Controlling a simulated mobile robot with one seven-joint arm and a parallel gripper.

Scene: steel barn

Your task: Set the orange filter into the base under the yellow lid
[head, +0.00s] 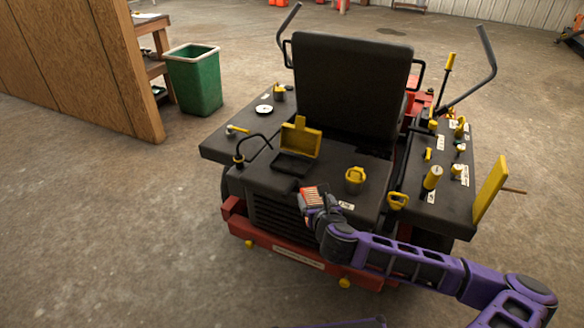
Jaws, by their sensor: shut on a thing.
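My gripper (318,203) is at the front edge of the black machine deck, at the end of my purple arm. It is shut on the orange filter (311,191), a small block with a pale ribbed face. The gripper's fingers are largely hidden by its own body. The yellow lid (300,138) stands raised on its hinge, behind and slightly left of the gripper. Under it, the black base (293,163) lies open on the deck as a shallow dark tray. The filter is in front of the base and apart from it.
A yellow cap (355,178) stands on the deck right of the filter. A thin black curved rod (252,139) rises left of the base. The black seat (352,85) stands behind. The right side panel (437,195) carries several yellow knobs and levers. A green bin (194,80) stands at back left.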

